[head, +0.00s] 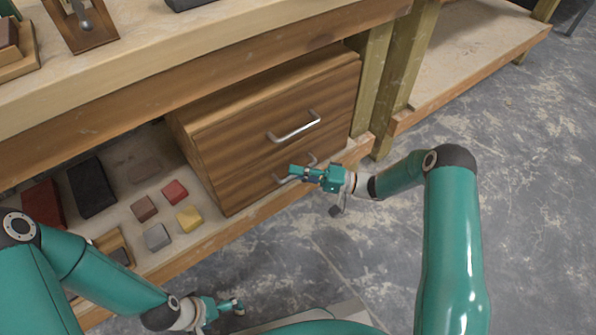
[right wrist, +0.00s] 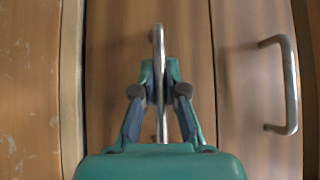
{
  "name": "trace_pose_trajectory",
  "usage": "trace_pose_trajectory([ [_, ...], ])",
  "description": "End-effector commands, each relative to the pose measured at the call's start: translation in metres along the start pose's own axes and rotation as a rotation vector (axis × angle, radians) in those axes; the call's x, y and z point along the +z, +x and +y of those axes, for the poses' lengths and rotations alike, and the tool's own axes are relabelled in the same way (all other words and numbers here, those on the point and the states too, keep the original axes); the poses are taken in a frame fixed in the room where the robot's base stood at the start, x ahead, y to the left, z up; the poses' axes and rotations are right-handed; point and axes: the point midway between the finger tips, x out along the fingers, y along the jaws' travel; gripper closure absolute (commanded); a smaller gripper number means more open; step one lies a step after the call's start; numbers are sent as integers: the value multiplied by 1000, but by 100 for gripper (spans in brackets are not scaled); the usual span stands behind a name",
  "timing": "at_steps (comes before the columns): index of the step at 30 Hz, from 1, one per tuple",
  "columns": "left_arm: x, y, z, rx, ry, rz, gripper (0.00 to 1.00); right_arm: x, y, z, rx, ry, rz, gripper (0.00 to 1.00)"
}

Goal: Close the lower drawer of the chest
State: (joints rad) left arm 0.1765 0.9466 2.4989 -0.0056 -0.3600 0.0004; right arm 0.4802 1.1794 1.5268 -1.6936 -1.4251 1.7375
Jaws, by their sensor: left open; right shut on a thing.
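The wooden chest (head: 225,110) stands on the bench's lower shelf. Its upper drawer (head: 240,128) has a silver bar handle (head: 294,129), also in the right wrist view (right wrist: 291,85). The lower drawer (head: 240,182) is below it, its handle (head: 281,181) partly hidden by my right gripper (head: 299,173). In the right wrist view my right gripper (right wrist: 160,75) is shut on the lower handle (right wrist: 158,36). The lower front looks about flush with the upper one; a small gap cannot be ruled out. My left gripper (head: 235,307) is open and empty, low in front of the shelf.
The bench top (head: 150,65) overhangs the chest. Left of the chest, several coloured blocks, such as a yellow one (head: 189,218), and dark trays (head: 91,187) lie on the shelf (head: 125,215). A bench leg (head: 396,85) stands right of the chest. The floor in front is clear.

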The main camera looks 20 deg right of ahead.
Motion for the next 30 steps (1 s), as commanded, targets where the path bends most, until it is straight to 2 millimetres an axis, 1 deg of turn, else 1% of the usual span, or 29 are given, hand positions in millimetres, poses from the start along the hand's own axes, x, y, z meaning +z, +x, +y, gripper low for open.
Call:
trace_pose_trajectory([
  [1,0,0,0,0,0,0,8,-2,2,3,8,-2,6,84],
  [3,0,0,0,0,0,0,8,-2,2,2,8,-2,6,72],
  [5,0,0,0,0,0,0,8,-2,2,2,7,-2,5,63],
  [14,0,0,0,0,0,0,8,-2,4,1,4,-2,1,63],
  [17,0,0,0,0,0,0,8,-2,1,1,4,-2,2,63],
  [20,0,0,0,0,0,0,8,-2,-7,1,5,-3,3,63],
  [23,0,0,0,0,0,0,8,-3,-21,2,6,-3,4,63],
  [30,0,0,0,0,0,0,8,-3,-69,2,5,-2,6,63],
])
